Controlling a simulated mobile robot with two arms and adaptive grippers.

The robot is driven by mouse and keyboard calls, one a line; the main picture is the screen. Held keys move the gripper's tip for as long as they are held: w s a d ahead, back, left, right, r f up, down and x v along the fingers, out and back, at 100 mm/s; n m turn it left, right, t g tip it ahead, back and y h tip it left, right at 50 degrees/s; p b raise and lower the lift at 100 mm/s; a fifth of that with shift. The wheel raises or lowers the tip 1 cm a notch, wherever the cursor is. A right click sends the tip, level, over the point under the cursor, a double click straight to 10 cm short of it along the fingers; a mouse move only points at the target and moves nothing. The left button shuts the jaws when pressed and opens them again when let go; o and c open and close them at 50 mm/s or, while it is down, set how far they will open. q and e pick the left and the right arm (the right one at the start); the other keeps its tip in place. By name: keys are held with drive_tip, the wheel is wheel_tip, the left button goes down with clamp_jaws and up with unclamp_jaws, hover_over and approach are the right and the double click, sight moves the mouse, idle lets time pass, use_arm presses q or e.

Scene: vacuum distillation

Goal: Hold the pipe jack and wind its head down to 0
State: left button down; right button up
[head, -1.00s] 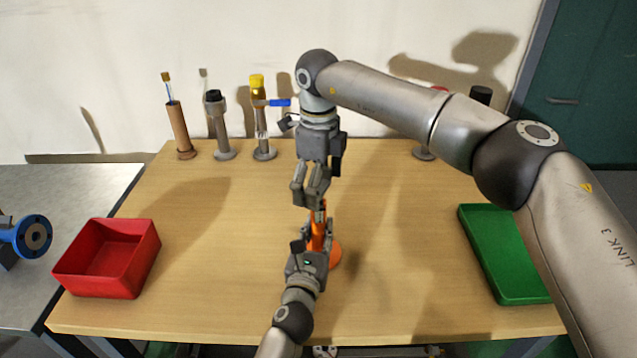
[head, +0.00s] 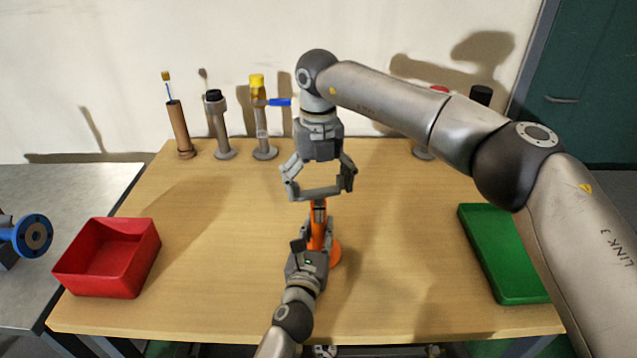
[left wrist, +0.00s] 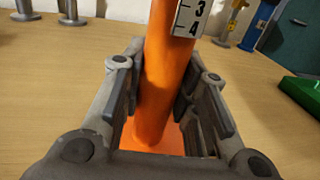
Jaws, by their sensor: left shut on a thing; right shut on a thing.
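The orange pipe jack (head: 336,252) stands upright on the wooden table. In the left wrist view its orange tube (left wrist: 165,75) carries a white scale (left wrist: 192,18) showing 3 and 4. My left gripper (head: 317,232) is shut around the tube from the near side. Its fingers lie on both sides of the tube in the left wrist view. My right gripper (head: 318,188) comes from above, fingers spread wide, shut on the grey bar-like head (head: 316,194) at the jack's top. The head's reading on the scale cannot be made out.
A red bin (head: 110,262) stands at the left and a green tray (head: 500,255) at the right. Several upright tools, including a brown tube (head: 180,130) and a yellow-topped one (head: 259,110), stand along the back edge. The table around the jack is clear.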

sight(319, 191)
use_arm(q)
drive_tip(key=shift+s+a+f, duration=0.1)
drive_tip(key=shift+a+f, duration=0.05)
drive_tip(key=shift+f, duration=0.4)
use_arm(e)
drive_tip(key=shift+w+r+m, duration=0.15)
drive_tip(key=shift+r+m, duration=0.25)
drive_tip(key=shift+m, duration=0.6)
drive_tip(key=o, duration=0.7)
use_arm(q)
drive_tip(key=shift+r, duration=0.1)
use_arm(e)
drive_tip(key=shift+o, duration=0.2)
drive_tip(key=shift+f, duration=0.1)
use_arm(q)
drive_tip(key=shift+r, duration=0.1)
drive_tip(key=shift+r, duration=0.2)
use_arm(e)
wheel_tip(319, 191, up, 12)
drive_tip(key=shift+s, duration=0.25)
use_arm(q)
drive_tip(key=c, duration=1.1)
unclamp_jaws()
use_arm(e)
drive_tip(key=shift+w, duration=0.1)
